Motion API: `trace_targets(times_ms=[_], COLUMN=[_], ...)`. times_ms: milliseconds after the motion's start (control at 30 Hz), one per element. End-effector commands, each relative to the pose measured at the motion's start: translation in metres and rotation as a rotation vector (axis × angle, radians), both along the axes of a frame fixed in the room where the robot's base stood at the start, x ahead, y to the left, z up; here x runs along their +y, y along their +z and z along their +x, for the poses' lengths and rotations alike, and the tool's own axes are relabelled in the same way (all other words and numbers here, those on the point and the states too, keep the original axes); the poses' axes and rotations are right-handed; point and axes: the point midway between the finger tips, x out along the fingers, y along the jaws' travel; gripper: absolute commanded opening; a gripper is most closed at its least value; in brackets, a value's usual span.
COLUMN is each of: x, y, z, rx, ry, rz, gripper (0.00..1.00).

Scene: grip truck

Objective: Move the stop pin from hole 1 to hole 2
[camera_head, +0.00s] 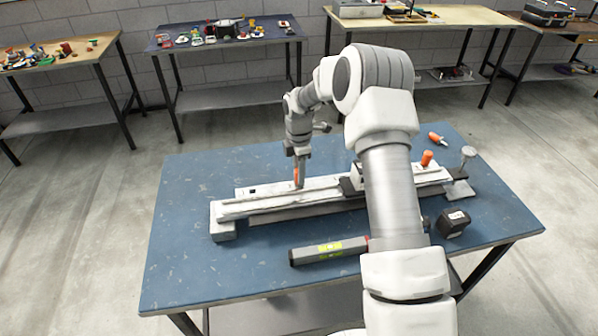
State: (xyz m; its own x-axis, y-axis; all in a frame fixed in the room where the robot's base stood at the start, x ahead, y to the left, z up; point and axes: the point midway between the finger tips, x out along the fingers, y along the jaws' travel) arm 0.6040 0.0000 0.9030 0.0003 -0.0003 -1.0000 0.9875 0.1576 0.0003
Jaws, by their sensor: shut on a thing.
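My gripper (299,161) points down over the left half of a long white and grey rail fixture (228,211) on the blue table. It is shut on the stop pin (296,175), of which a small orange part shows between and below the fingers. The pin looks upright, with its lower end at the rail's top. I cannot tell whether it sits in a hole or just above one. A small dark mark (252,190), perhaps a hole, shows on the rail to the left of the gripper. Hole numbers are too small to read.
An orange knob (427,158) stands at the rail's right end, and an orange-handled item (437,139) lies behind it. My arm hides part of the rail. The table's left side is clear.

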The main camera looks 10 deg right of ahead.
Motion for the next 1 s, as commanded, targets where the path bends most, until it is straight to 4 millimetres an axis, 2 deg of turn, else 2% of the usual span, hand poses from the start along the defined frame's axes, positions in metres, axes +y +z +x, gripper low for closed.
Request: trace_targets(times_ms=[133, 167, 300, 367, 633, 767, 867, 1000], x=[0.0, 0.0, 0.0, 0.0, 0.0, 0.0, -0.001, -0.001], y=[0.0, 0.0, 0.0, 0.0, 0.001, 0.009, 0.025, 0.058], z=[0.0, 0.0, 0.0, 0.0, 0.0, 0.0, 0.001, 0.001], rx=[0.0, 0.0, 0.0, 0.0, 0.0, -0.001, -0.004, -0.005], ry=[0.0, 0.0, 0.0, 0.0, 0.0, 0.0, -0.001, -0.001], rz=[0.0, 0.0, 0.0, 0.0, 0.0, 0.0, 0.0, 0.0], gripper=[0.04, 0.35, 0.61, 0.69, 0.69, 0.69, 0.69, 0.69])
